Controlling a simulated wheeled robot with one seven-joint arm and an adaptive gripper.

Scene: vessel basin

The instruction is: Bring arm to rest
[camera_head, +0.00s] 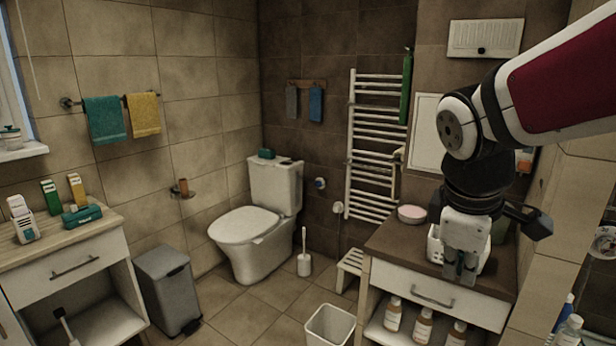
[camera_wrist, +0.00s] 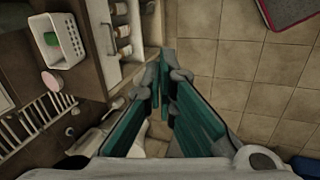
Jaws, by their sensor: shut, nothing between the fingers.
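My gripper (camera_head: 460,276) hangs from my arm at the right of the head view, pointing down in front of the dark-topped cabinet (camera_head: 392,243). In the wrist view my gripper (camera_wrist: 170,62) shows its two teal-faced fingers meeting near their tips, with nothing between them. A white basket (camera_head: 434,250) on the cabinet top is partly hidden behind the gripper. The same basket (camera_wrist: 68,57) shows at the upper left of the wrist view, apart from the fingers.
A round pink-lidded container (camera_head: 411,214) stands on the cabinet top, with several bottles (camera_head: 423,325) on the shelf below. A white bin (camera_head: 331,325), a stool (camera_head: 350,268) and a toilet (camera_head: 245,226) stand nearby.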

